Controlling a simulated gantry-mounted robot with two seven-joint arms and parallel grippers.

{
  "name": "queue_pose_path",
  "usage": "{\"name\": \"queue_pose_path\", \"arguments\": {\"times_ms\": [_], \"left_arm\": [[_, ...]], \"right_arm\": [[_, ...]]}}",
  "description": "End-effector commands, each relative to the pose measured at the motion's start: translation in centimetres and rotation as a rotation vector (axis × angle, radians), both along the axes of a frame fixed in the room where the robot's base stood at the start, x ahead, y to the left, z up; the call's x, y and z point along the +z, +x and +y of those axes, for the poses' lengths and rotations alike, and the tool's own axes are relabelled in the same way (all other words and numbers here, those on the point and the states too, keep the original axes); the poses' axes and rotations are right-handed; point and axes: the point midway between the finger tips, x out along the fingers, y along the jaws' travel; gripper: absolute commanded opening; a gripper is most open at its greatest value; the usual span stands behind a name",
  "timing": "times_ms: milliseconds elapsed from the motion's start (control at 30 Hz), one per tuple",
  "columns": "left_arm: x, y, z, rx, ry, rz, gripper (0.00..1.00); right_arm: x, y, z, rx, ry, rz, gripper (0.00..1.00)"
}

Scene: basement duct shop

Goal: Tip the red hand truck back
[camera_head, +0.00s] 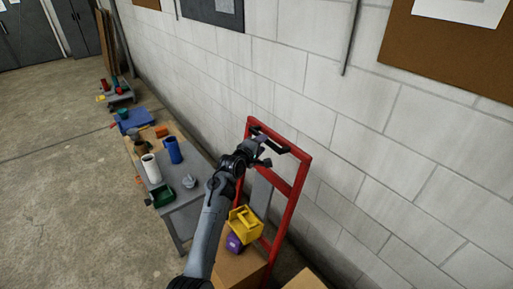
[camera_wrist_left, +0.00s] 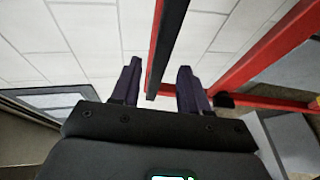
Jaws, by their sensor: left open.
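The red hand truck (camera_head: 291,203) stands against the block wall, with its frame upright and a dark bar (camera_head: 272,138) near its top. My left gripper (camera_head: 262,152) is at the top of the frame, by the dark bar. In the left wrist view my left gripper (camera_wrist_left: 157,78) is open. A red and black bar of the hand truck (camera_wrist_left: 170,40) shows in line with the gap between the two dark fingers. I cannot tell whether either finger touches it. My right gripper is in neither view.
A yellow bin (camera_head: 245,222) and a purple object (camera_head: 234,243) sit on a cardboard box (camera_head: 240,268) at the truck's lower part. A grey table (camera_head: 188,217) with a white cylinder, a blue cylinder and a green bin stands left. Open concrete floor (camera_head: 60,180) lies further left.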

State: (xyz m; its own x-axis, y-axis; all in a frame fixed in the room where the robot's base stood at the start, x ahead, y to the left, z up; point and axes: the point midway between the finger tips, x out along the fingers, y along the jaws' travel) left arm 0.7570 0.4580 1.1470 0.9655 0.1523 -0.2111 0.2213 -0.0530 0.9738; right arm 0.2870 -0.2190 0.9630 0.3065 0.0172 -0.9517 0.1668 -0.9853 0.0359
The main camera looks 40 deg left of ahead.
Motion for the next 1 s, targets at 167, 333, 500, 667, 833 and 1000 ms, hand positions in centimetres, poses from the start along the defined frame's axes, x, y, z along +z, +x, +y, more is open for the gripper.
{"name": "queue_pose_path", "arguments": {"times_ms": [167,333,500,667,833,1000], "left_arm": [[0.3,-1.9,-0.3,-0.001,-0.001,0.000,0.45],[0.5,-2.8,-0.5,-0.001,-0.001,0.002,0.45],[0.6,-3.1,-0.5,-0.001,0.000,0.002,0.45],[0.6,-3.1,-0.5,-0.001,0.000,0.002,0.45],[0.6,-3.1,-0.5,-0.001,0.000,0.002,0.45],[-1.1,-3.6,-0.5,-0.001,0.000,0.026,0.45]], "right_arm": [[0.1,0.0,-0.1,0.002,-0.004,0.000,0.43],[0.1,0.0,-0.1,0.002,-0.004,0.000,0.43],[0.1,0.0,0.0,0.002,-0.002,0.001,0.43],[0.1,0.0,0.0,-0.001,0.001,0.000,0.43],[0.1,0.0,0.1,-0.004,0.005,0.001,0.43],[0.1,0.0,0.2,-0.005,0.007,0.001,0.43]]}}
